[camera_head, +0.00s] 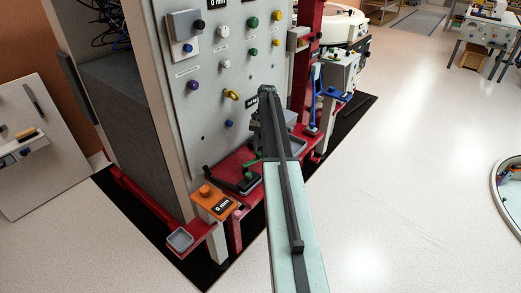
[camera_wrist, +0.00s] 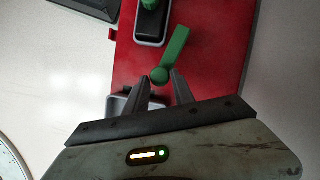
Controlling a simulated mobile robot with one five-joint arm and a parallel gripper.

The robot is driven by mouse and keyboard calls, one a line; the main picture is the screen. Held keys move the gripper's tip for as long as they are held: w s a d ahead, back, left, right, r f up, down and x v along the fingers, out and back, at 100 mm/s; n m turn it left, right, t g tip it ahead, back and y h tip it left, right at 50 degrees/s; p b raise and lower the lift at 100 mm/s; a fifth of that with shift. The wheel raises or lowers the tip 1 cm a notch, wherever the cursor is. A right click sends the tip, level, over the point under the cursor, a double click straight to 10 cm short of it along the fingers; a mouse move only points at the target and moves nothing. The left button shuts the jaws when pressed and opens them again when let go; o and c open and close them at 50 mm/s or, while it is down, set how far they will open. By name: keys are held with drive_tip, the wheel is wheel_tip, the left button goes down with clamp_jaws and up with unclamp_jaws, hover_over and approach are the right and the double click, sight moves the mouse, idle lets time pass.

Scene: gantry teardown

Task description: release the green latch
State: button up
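The green latch (camera_wrist: 175,50) is a flat lever with a round end, over a red plate (camera_wrist: 215,60) in the wrist view. Its round end is between the tips of my gripper (camera_wrist: 160,76), whose two dark fingers are apart. A gap shows on each side of the round end, so I see no grip on it. In the head view a green piece, likely the latch (camera_head: 252,162), shows small on the red shelf beside my arm. My fingertips are hidden there behind my arm.
A green knob on a grey-rimmed black base (camera_wrist: 151,22) stands just beyond the latch. A grey panel with knobs (camera_head: 215,90) rises behind the shelf. An orange block (camera_head: 212,200) and a grey tray (camera_head: 180,239) are at the near left.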

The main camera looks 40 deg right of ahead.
drive_tip(key=shift+o, duration=1.2)
drive_tip(key=shift+a, duration=0.15)
drive_tip(key=shift+w+r, duration=0.1)
drive_tip(key=shift+r, duration=0.05)
drive_tip(key=p+v, duration=0.7)
drive_tip(key=shift+r, duration=0.2)
